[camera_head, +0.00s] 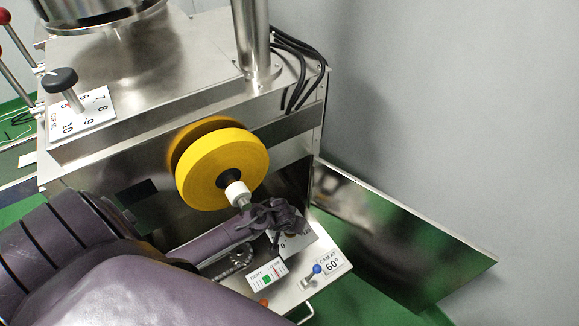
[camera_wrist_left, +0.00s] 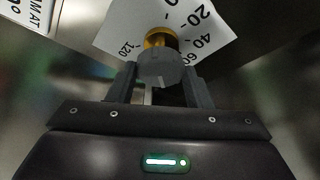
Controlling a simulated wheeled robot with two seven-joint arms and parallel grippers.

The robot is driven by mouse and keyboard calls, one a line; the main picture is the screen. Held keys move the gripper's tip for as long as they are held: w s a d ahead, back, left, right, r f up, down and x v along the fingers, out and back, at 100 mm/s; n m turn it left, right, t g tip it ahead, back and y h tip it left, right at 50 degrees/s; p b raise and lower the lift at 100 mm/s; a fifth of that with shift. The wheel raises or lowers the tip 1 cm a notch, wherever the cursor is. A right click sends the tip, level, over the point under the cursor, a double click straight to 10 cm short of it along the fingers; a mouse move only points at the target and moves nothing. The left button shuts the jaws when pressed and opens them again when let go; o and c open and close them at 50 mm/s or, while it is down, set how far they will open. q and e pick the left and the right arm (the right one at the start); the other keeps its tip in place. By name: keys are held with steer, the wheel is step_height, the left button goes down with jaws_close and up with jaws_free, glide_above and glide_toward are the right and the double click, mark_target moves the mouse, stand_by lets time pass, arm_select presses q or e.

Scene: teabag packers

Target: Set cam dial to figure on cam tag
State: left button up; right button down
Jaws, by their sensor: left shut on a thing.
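The cam dial is a grey knob (camera_wrist_left: 158,68) on a brass-coloured shaft, over a white scale plate (camera_wrist_left: 108,32) marked 20, 40, 60 and 120. My left gripper (camera_wrist_left: 163,88) is shut on the knob, one finger on each side. A pale line shows on the knob's face; I cannot tell which figure it points to. In the head view my left gripper (camera_head: 280,218) hides most of the dial, and part of its plate (camera_head: 305,248) shows. The cam tag (camera_head: 332,267) reads "CAM AT 60°"; it shows partly in the left wrist view (camera_wrist_left: 30,14). My right gripper is not in view.
A yellow roll (camera_head: 222,168) on a white-ended spindle sits just above my left gripper. A blue-tipped lever (camera_head: 317,269) and a tight/loose gauge (camera_head: 267,273) are close by on the panel. Another black knob (camera_head: 62,80) stands at upper left. A metal plate (camera_head: 400,235) juts out right.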

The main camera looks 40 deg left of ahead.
arm_select(q)
steer(key=shift+n, duration=0.3)
steer(key=shift+d+r+n+y+p, duration=0.15)
steer(key=shift+n+y+p, duration=0.15)
steer(key=shift+n+p, duration=0.25)
steer(key=shift+d+n+g+y+p, duration=0.1)
steer(key=shift+n+g+y+p, duration=0.2)
steer(key=shift+n+p, duration=0.55)
steer(key=shift+w+n+g+y+p, duration=0.1)
steer(key=shift+n+g+y+p, duration=0.2)
steer(key=shift+n, duration=0.8)
steer(key=shift+w+n+g+y+p, duration=0.1)
steer(key=shift+n+g+y+p, duration=0.15)
steer(key=shift+n, duration=0.85)
steer(key=o, duration=1)
